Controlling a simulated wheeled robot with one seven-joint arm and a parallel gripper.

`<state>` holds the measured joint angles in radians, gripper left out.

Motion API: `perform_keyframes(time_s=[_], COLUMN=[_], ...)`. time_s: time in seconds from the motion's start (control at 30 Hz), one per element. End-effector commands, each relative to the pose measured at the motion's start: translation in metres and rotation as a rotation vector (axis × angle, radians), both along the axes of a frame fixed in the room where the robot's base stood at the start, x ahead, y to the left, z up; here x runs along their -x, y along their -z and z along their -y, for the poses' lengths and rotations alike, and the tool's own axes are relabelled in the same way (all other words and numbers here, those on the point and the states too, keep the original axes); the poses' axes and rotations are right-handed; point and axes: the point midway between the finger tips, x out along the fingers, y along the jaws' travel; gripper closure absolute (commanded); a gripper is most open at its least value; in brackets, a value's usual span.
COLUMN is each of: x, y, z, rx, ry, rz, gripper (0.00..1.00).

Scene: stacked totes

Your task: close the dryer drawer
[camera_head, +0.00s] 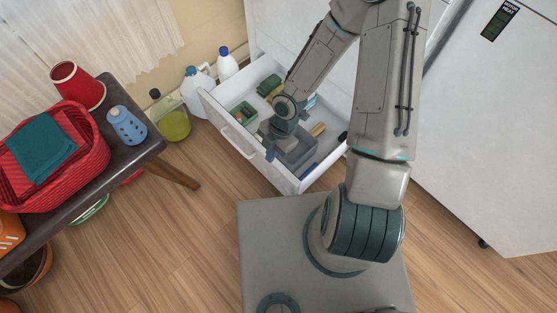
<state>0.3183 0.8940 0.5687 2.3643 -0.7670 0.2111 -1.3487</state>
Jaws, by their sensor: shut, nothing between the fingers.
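The dryer drawer (240,143) is a white pull-out drawer with a handle on its front, and it stands open below the white dryer body (274,28). Inside it are a grey bin (296,158), a green box (243,113) and several small items. My gripper (270,154) is shut and empty, pointing down over the drawer near the inner side of its front panel. I cannot tell whether it touches the panel. My arm hides part of the drawer's right and back.
A dark wooden table (127,150) at the left holds a red basket (95,158), a red cup (78,84) and a blue bottle (126,126). Bottles (195,92) stand by the wall left of the drawer. A white appliance (490,130) stands at right. Wooden floor (190,235) is clear in front.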

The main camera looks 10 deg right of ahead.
Motion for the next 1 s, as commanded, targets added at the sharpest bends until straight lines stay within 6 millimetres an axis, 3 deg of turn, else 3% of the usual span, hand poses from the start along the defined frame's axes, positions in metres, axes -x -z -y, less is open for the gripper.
perform_keyframes(time_s=[0.63, 1.0], x=[0.02, 0.0], y=[0.098, 0.094], z=[-0.025, 0.0], rx=[0.002, 0.001], ry=[0.0, 0.007], rz=[-0.003, 0.0], gripper=[1.0, 1.0])
